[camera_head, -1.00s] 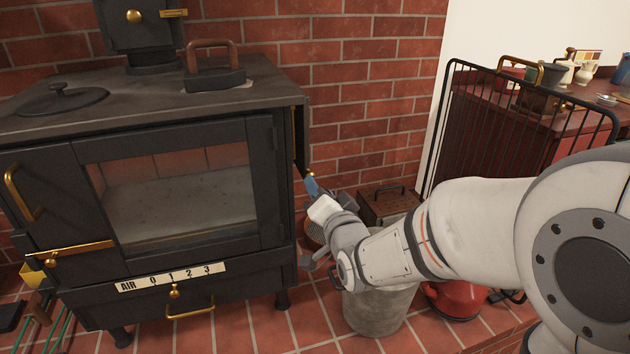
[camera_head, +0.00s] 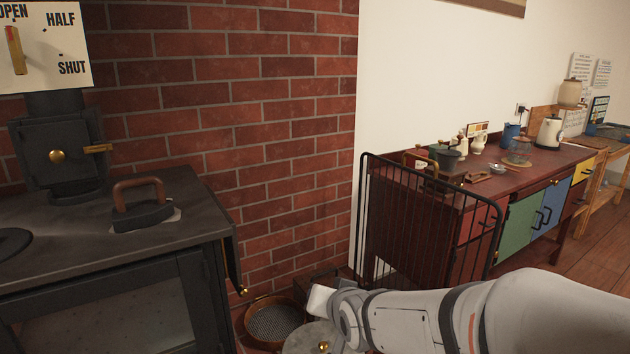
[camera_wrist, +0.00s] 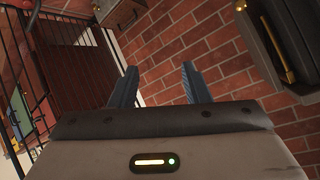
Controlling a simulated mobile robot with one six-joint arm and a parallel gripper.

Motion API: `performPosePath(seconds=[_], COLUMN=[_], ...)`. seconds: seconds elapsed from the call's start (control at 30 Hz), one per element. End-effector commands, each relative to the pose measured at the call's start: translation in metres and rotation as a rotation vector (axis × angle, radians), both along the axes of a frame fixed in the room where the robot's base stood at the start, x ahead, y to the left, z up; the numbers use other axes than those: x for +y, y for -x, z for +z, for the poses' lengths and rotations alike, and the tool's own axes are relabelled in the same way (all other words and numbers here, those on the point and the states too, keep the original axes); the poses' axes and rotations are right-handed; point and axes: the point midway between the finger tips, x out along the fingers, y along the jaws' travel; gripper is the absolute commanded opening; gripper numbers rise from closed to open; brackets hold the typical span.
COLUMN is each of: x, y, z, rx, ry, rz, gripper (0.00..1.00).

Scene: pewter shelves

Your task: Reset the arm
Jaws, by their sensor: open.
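My gripper shows in the wrist view (camera_wrist: 158,88), with two blue-grey fingers apart and nothing between them. Behind the fingers in that view is the red brick wall (camera_wrist: 195,50). In the head view my arm reaches in from the lower right. Its white wrist end is low in the picture, right of the black stove (camera_head: 110,290). The fingers themselves are hidden in the head view.
A round sieve-like basket (camera_head: 272,322) and a grey lidded bin (camera_head: 310,340) are close beside my wrist. A black metal guard (camera_head: 430,215) stands to the right, before a dark red counter (camera_head: 530,172) with a kettle (camera_head: 550,133). An iron-like tool (camera_head: 142,210) sits on the stove.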

Motion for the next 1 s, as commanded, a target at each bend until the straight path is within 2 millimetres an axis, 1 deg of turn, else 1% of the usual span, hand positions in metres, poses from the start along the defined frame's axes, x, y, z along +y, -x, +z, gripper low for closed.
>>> performPosePath(seconds=[0.03, 0.1, 0.17, 0.2, 0.33, 0.4, 0.5, 0.6, 0.67, 1.0], x=[-0.021, -0.046, -0.065, -0.078, -0.109, -0.119, -0.129, -0.133, -0.135, -0.134], y=[0.012, 0.032, 0.052, 0.067, 0.115, 0.137, 0.162, 0.175, 0.178, 0.179], z=[0.031, 0.047, 0.060, 0.070, 0.097, 0.109, 0.119, 0.123, 0.123, 0.121], rx=[0.058, 0.153, 0.240, 0.296, 0.472, 0.549, 0.630, 0.674, 0.686, 0.689], ry=[0.054, 0.131, 0.190, 0.225, 0.307, 0.335, 0.355, 0.365, 0.368, 0.368], rz=[-0.012, -0.013, -0.008, -0.003, 0.027, 0.045, 0.068, 0.082, 0.087, 0.089], gripper=[0.43, 0.43, 0.43, 0.43, 0.43, 0.43, 0.43, 0.43, 0.43, 0.43])
